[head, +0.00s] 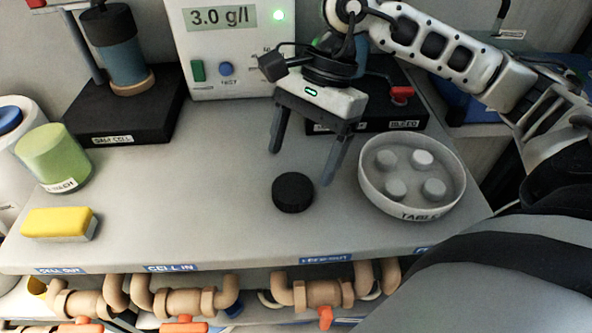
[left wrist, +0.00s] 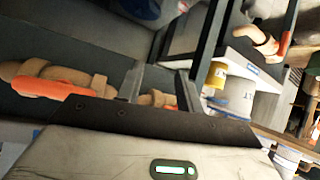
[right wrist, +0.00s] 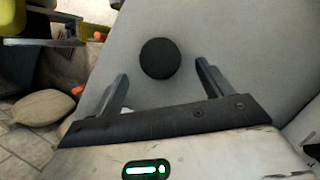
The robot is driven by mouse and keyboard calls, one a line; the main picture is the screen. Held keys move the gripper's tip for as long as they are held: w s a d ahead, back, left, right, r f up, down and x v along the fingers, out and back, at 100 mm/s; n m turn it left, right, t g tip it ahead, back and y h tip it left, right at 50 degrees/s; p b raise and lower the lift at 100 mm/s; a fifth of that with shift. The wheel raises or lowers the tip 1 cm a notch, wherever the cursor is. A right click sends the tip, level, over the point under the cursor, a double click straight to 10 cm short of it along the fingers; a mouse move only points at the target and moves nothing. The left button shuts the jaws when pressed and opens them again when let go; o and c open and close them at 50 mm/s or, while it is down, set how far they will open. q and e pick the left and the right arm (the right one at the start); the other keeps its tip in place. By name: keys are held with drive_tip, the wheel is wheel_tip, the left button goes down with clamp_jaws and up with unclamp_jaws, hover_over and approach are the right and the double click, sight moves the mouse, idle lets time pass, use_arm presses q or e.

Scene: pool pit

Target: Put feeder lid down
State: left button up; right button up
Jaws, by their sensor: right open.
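The black round lid (head: 293,192) lies flat on the grey bench top, left of the white dish. My right gripper (head: 300,167) is open and empty, its two fingers pointing down just above and behind the lid in the head view. In the right wrist view the lid (right wrist: 160,58) shows between and just beyond the open fingertips, with nothing held. My left gripper (left wrist: 160,72) shows only in the left wrist view. Its fingers stand apart with no object held, and piping shows behind them.
A white dish (head: 370,196) labelled TABLE with several pale tablets stands right of the lid. A yellow sponge (head: 58,223) and green cup (head: 53,158) are at the left. A 3.0 g/l meter (head: 227,60) stands behind. The bench's middle is clear; pipes run below its front edge.

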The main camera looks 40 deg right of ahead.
drive_tip(key=v, duration=0.7)
idle(0.4)
